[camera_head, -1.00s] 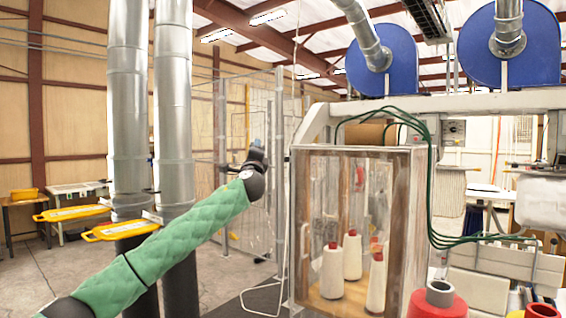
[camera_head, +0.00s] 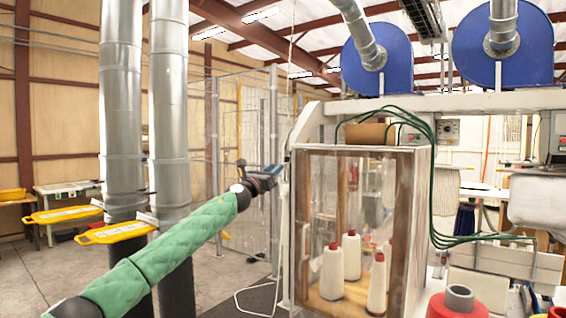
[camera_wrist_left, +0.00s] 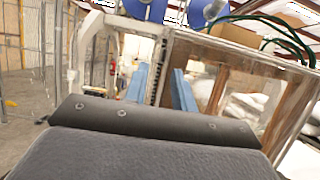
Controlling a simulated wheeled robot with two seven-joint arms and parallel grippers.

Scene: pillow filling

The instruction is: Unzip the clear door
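The clear door (camera_head: 325,212) is the see-through front of a wood-framed cabinet in the head view, and it looks closed. Its clear side also shows in the left wrist view (camera_wrist_left: 248,98). My left gripper (camera_head: 275,171) is just left of the cabinet's upper left edge, apart from it as far as I can tell. In the left wrist view its two blue fingers (camera_wrist_left: 160,88) are spread with nothing held between them. A pale upright strip with dark marks shows behind the gap. I cannot make out a zipper pull. My right gripper is not in view.
White thread cones (camera_head: 332,271) with red tops stand inside the cabinet. A red spool (camera_head: 457,303) is at the lower right. Green hoses (camera_head: 433,180) hang down the cabinet's right side. A wire fence (camera_head: 243,150) stands behind my left arm. Open floor lies left of the cabinet.

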